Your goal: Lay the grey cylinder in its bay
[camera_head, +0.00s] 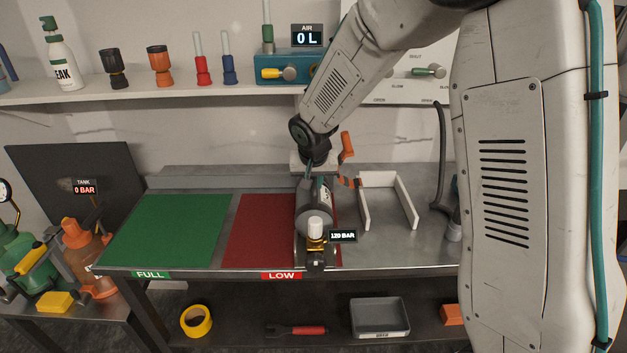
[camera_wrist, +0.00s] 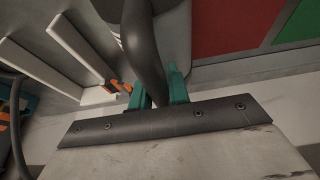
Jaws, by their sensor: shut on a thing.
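The grey cylinder (camera_head: 313,212) lies with its white-knobbed brass valve (camera_head: 315,232) toward the front, over the right part of the red LOW mat (camera_head: 258,232). A tag beside it reads 120 BAR. My gripper (camera_head: 312,172) is above its rear part; in the wrist view its green fingers (camera_wrist: 159,92) are shut on a dark curved bar (camera_wrist: 145,45) at the grey body (camera_wrist: 178,25). I cannot tell whether the cylinder touches the mat. A bay with white side rails (camera_head: 405,202) stands empty on the bench to the right; its rails (camera_wrist: 75,52) show left in the wrist view.
An orange lever (camera_head: 346,147) and an orange jointed piece (camera_head: 349,182) stand between cylinder and bay. The green FULL mat (camera_head: 170,228) is bare. A dark hose (camera_head: 442,150) hangs right of the bay. A shelf (camera_head: 140,94) with bottles and fittings runs behind.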

